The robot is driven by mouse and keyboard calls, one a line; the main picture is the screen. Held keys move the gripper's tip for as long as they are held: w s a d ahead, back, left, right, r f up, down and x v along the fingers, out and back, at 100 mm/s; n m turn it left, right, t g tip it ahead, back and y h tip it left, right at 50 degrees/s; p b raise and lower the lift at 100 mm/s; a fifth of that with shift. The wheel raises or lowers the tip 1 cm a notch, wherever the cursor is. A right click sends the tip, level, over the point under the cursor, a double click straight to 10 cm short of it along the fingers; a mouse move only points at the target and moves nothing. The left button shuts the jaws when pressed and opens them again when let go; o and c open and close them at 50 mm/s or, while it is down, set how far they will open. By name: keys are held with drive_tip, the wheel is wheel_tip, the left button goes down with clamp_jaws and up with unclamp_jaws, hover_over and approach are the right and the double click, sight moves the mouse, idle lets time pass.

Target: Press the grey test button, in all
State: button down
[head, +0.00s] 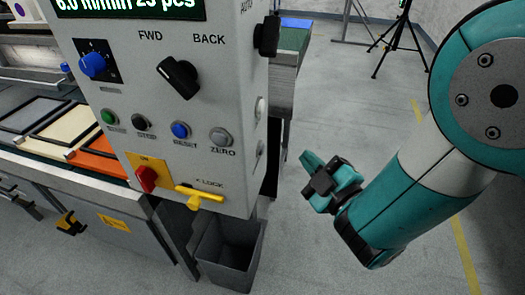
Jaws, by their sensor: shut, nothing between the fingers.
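A grey button (220,137) sits at the right end of the button row on the panel's front face, above the label ZERO. Two small pale round parts, an upper one (260,109) and a lower one (260,148), show edge-on at the panel's right side. No label reading TEST is legible, so I cannot tell which is the test button. My gripper (311,170) is shut and empty, to the right of the panel and apart from it, its fingers pointing left towards the panel's side.
The control box (215,70) also has green (107,117), black (140,121) and blue (180,130) buttons, a FWD/BACK knob (180,77), a red switch (146,178) and a yellow lock handle (200,196). A grey bin (230,255) stands below. Floor between panel and arm is clear.

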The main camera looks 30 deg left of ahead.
drive_tip(key=shift+s+a+b, duration=0.2)
drive_tip(key=shift+a+b, duration=0.1)
drive_tip(key=shift+a, duration=0.6)
drive_tip(key=shift+s+a+b, duration=0.25)
drive_tip(key=shift+a+b, duration=0.05)
drive_tip(key=shift+a, duration=0.6)
drive_tip(key=shift+s+a+b, duration=0.2)
drive_tip(key=shift+a+b, duration=0.1)
drive_tip(key=shift+a, duration=0.6)
drive_tip(key=shift+s+a, duration=0.1)
drive_tip(key=shift+a, duration=0.3)
drive_tip(key=shift+a, duration=0.35)
idle(0.5)
drive_tip(key=shift+d, duration=0.8)
drive_tip(key=shift+w+d+p, duration=0.25)
drive_tip(key=shift+d+p, duration=0.2)
drive_tip(key=shift+d, duration=0.35)
drive_tip(key=shift+w+d+p, duration=0.2)
drive_tip(key=shift+d+p, duration=0.25)
drive_tip(key=shift+d, duration=0.4)
drive_tip(key=shift+w+d+p, duration=0.25)
drive_tip(key=shift+d+p, duration=0.2)
drive_tip(key=shift+d, duration=0.35)
